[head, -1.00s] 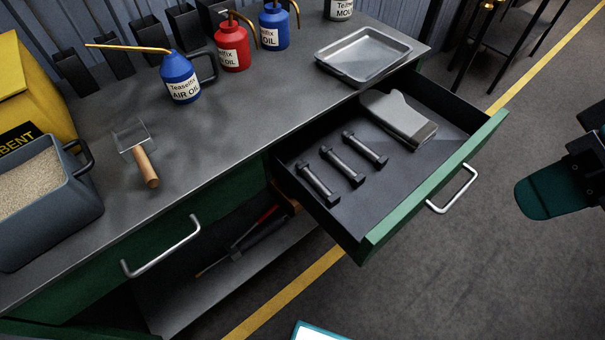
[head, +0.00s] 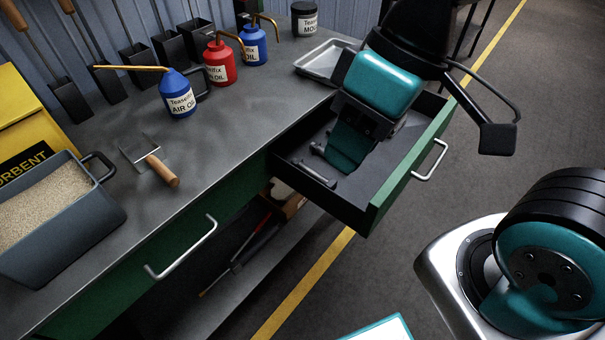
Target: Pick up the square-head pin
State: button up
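Dark bolt-like pins lie in the open drawer (head: 377,191) in the head view. The nearest pin (head: 314,174) shows whole along the drawer's left side. Only the end of a second pin (head: 317,149) shows beside my gripper. Head shapes are too small to tell, so I cannot say which is the square-head pin. My gripper (head: 350,146) reaches down into the drawer, over the middle and right part of it. One teal finger shows; its tip is low among the pins. The other finger, and anything between them, is hidden by my wrist.
The drawer's green front (head: 413,160) and dark walls surround my gripper. A metal tray (head: 318,62) stands on the bench (head: 225,110) just behind. Blue and red oil cans (head: 220,62), a scoop (head: 163,170) and a sand bin (head: 60,215) stand further left.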

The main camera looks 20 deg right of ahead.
aim_at(299, 164)
jog(key=z, duration=2.55)
jog(key=i, duration=0.45)
jog(key=u, duration=2.95)
